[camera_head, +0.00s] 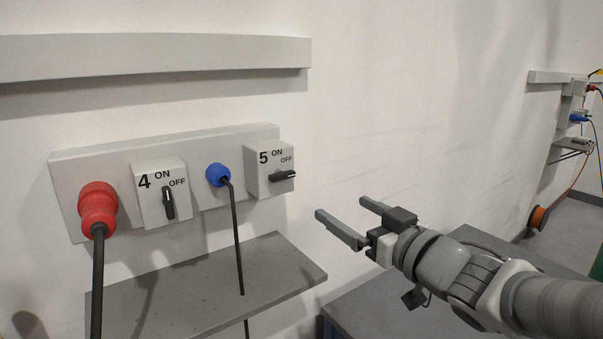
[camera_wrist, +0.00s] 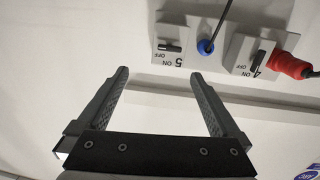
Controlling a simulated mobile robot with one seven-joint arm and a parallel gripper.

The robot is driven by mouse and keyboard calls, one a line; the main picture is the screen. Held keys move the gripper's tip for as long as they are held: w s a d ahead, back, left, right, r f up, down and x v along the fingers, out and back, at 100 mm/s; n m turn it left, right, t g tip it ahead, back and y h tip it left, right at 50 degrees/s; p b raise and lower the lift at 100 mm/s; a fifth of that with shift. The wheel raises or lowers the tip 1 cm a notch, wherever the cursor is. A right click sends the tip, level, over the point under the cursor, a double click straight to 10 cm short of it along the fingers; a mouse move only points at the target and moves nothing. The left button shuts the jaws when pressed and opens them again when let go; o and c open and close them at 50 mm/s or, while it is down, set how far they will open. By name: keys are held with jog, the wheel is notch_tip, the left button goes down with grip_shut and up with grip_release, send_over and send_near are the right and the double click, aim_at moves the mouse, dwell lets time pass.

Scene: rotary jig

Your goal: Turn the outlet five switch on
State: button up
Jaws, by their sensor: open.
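The outlet five switch (camera_head: 269,169) is a grey box marked 5, ON and OFF on the right end of the wall panel. Its black knob (camera_head: 283,176) lies about horizontal, below the OFF mark. In the wrist view the switch box (camera_wrist: 172,44) appears upside down beyond the fingertips, with its knob (camera_wrist: 170,47) horizontal. My gripper (camera_head: 343,208) is open and empty, to the right of and a little below the switch, apart from it. Its two fingers also show in the wrist view (camera_wrist: 160,74), with nothing between them.
The outlet four switch (camera_head: 162,193) has a vertical knob. A red plug (camera_head: 97,210) and a blue plug (camera_head: 218,175) with hanging cables sit on the panel (camera_head: 65,185). A grey shelf (camera_head: 200,300) juts out below. The wall right of switch five is clear.

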jog(key=y, duration=0.2)
send_near(285, 177)
jog(key=shift+n+g, duration=0.3)
jog(key=shift+n, duration=0.1)
jog(key=x, duration=0.8)
jog(key=shift+w+a+r, duration=0.15)
jog(key=shift+w+r, duration=0.05)
jog(key=shift+r, duration=0.15)
jog(key=c, duration=1.3)
